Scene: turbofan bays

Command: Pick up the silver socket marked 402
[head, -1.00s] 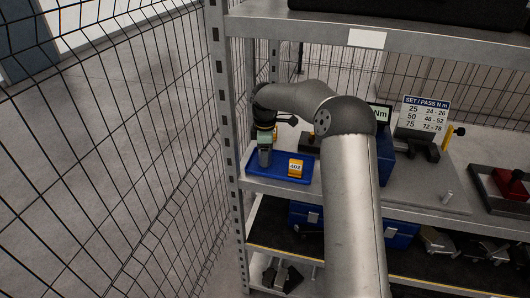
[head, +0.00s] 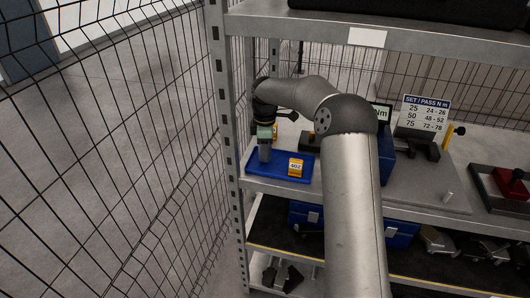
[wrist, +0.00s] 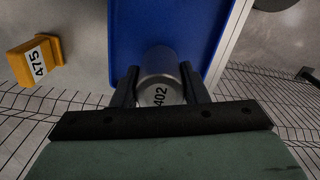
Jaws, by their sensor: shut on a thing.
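The silver socket (wrist: 160,78) shows in the wrist view with 402 on its end face. My gripper (wrist: 160,92) is shut on it, with one dark finger on each side. In the head view my gripper (head: 264,141) points down over the left part of the blue tray (head: 268,184), and the socket (head: 265,154) hangs beneath it. Whether the socket's lower end is clear of the tray is hard to tell.
A yellow block (wrist: 35,61) marked 475 sits on the grey shelf beside the tray in the wrist view. A shelf upright (head: 228,130) and wire mesh fence (head: 150,150) stand close on the left. An upper shelf (head: 400,38) runs overhead. A torque chart sign (head: 424,114) stands at right.

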